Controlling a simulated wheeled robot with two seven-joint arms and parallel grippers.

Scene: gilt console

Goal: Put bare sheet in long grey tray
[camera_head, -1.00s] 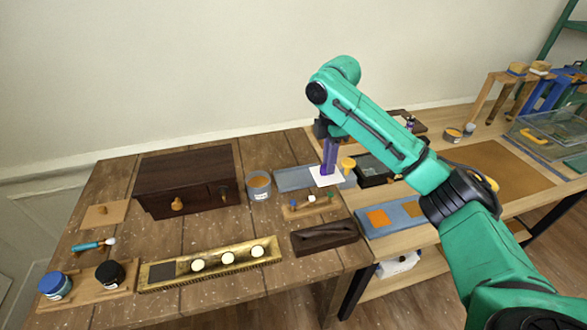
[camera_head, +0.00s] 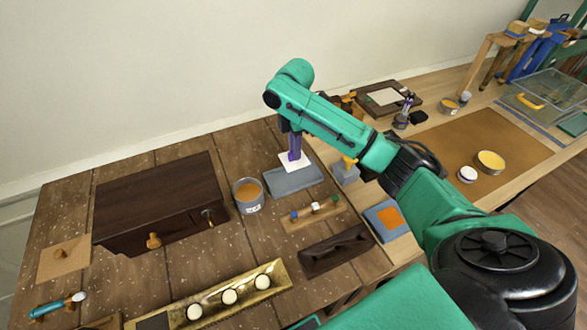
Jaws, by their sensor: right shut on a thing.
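The bare sheet (camera_head: 286,164) is a small white square. My right gripper (camera_head: 294,157), with purple fingers pointing down, is shut on it. The long grey tray (camera_head: 294,184) lies on the dark wooden table. The sheet is over the back middle part of the tray and hides some of its back edge. I cannot tell whether the sheet touches the tray. My left gripper is not in view.
A can of orange-brown contents (camera_head: 248,197) stands just left of the tray. A dark drawer box (camera_head: 160,205) stands left.

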